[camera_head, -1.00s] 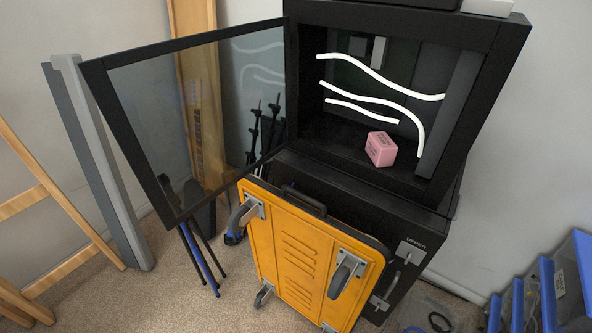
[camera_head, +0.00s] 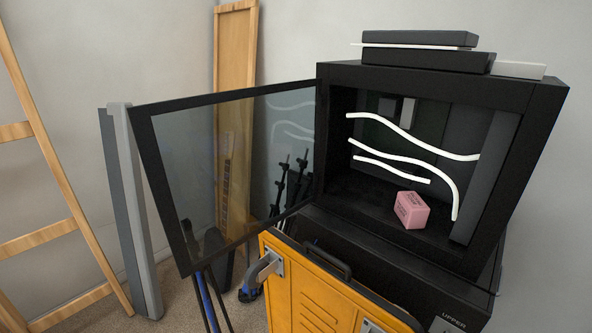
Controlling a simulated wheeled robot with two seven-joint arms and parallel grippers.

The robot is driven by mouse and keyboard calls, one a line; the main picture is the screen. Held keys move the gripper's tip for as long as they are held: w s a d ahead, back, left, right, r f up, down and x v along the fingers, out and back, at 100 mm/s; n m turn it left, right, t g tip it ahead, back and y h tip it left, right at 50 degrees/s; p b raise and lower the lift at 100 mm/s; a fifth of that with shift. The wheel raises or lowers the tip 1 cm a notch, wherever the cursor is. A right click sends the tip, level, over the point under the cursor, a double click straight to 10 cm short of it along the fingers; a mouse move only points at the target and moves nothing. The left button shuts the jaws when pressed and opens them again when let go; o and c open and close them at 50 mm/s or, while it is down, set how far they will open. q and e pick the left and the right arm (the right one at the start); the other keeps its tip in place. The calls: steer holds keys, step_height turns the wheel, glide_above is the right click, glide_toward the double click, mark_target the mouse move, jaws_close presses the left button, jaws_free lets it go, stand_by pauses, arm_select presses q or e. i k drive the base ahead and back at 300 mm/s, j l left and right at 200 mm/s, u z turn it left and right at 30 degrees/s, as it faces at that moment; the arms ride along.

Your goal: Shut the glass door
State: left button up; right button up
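The glass door (camera_head: 143,150) has a black frame and a clear pane. It stands wide open, swung out to the left from the left edge of the black cabinet (camera_head: 430,82). Inside the open cabinet are a pink box (camera_head: 411,210) on the floor and several white curved tubes (camera_head: 415,142). Neither of my grippers shows in the head view, and nothing touches the door.
A yellow wheeled case (camera_head: 310,295) stands in front of the cabinet, below the door's lower corner. Flat black devices (camera_head: 425,58) lie on top of the cabinet. A wooden ladder (camera_head: 45,160) and grey panels (camera_head: 135,210) lean at the left.

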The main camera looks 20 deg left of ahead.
mark_target(139, 116)
steer(key=i+j+z, duration=0.1)
steer(key=j+z, duration=1.1)
steer(key=j, duration=0.15)
steer(key=k+j, duration=0.1)
steer(key=j, duration=0.4)
steer(key=j+z, duration=0.1)
steer(key=j, duration=0.35)
steer(key=k+j, duration=0.15)
steer(key=j, duration=0.35)
steer(key=k+j+z, duration=0.1)
steer(key=j, duration=0.4)
